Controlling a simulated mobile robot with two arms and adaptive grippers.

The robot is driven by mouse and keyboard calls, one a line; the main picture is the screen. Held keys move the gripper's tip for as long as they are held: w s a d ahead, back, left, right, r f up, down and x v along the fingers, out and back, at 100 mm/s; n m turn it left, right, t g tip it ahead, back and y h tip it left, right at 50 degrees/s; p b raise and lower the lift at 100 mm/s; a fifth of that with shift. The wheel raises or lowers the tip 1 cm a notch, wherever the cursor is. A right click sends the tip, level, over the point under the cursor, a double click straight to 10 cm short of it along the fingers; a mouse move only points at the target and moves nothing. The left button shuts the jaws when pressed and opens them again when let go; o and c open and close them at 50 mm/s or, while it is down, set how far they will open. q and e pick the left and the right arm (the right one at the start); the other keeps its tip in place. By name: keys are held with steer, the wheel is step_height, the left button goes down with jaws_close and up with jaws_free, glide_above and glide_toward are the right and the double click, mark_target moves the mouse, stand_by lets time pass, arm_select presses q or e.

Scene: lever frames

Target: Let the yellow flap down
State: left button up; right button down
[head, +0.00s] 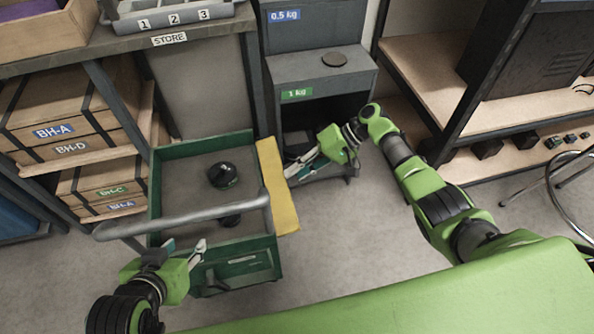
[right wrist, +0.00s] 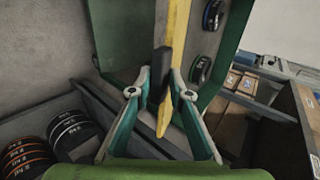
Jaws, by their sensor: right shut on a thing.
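The yellow flap (head: 279,190) is a long panel along the right side of the green cart (head: 237,279). From the head it shows as a broad strip; I cannot tell its exact tilt. In the right wrist view the flap (right wrist: 177,50) is seen nearly edge-on, with a dark grip piece (right wrist: 160,62) on it. My right gripper (head: 289,172) is at the flap's outer side; in its wrist view its fingers (right wrist: 160,95) are on either side of the dark piece and flap edge.
A grey weight stand (head: 318,66) is behind my right gripper. Shelves with wooden boxes (head: 60,130) are left, a rack (head: 430,75) right. Floor is free right of the cart.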

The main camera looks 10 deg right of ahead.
steer(key=shift+s+a+f, duration=0.15)
steer(key=shift+s+f, duration=0.05)
steer(key=shift+f, duration=0.2)
steer(key=c, duration=2)
jaws_free()
steer(key=shift+a, duration=0.1)
steer(key=shift+c, duration=0.2)
steer(key=shift+w, duration=0.2)
steer(key=v, duration=1.2)
